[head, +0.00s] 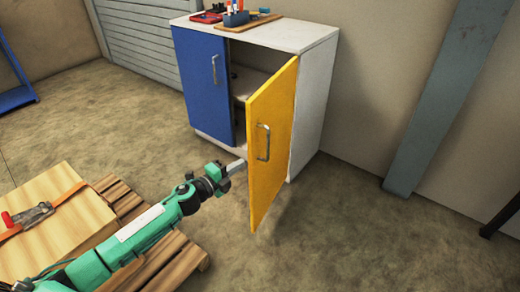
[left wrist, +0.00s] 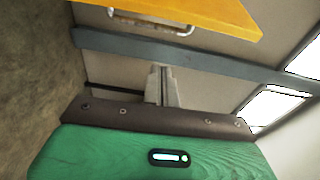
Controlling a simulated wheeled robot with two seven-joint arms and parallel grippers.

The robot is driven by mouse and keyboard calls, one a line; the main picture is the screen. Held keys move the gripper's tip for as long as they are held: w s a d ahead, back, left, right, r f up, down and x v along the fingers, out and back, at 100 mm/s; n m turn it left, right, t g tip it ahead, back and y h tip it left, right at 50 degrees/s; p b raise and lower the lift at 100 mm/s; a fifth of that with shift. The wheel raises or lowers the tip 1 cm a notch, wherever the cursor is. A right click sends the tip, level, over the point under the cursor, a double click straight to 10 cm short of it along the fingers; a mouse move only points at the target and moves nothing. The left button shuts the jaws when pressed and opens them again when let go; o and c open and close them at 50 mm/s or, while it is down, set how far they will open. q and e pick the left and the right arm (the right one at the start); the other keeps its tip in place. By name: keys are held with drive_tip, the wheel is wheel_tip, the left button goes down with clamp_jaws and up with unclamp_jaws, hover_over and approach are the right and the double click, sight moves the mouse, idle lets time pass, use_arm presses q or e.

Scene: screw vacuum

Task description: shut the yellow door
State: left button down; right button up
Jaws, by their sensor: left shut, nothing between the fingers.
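The yellow door (head: 274,155) stands partly open on the right side of a white cabinet (head: 318,100). It hinges at its right edge, and its free edge swings out toward me. A metal handle (head: 263,142) is on its outer face near the free edge. The yellow door also shows at the top of the left wrist view (left wrist: 200,14). My left gripper (head: 240,167) is shut and empty, close beside the free edge on its left. I cannot tell if it touches the door. Its closed fingers show in the left wrist view (left wrist: 162,86). My right gripper is not in view.
The blue door (head: 203,90) beside it looks closed. A board with tools (head: 250,22) lies on the cabinet top. A wooden crate (head: 50,230) on a pallet (head: 185,265) stands at lower left. The floor before the door is clear.

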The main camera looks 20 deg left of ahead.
sight(249, 147)
use_arm(q)
drive_tip(key=w, duration=0.3)
drive_tip(key=w+d, duration=0.1)
drive_tip(key=w, duration=0.2)
drive_tip(key=w+d+b, duration=0.1)
drive_tip(key=w, duration=0.2)
drive_tip(key=shift+w+r, duration=0.25)
drive_tip(key=shift+r, duration=0.05)
drive_tip(key=shift+w+a, duration=0.1)
drive_tip(key=shift+a, duration=0.2)
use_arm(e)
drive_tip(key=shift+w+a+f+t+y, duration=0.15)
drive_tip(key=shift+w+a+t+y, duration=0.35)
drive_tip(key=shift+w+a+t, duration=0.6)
use_arm(q)
drive_tip(key=shift+a, duration=0.2)
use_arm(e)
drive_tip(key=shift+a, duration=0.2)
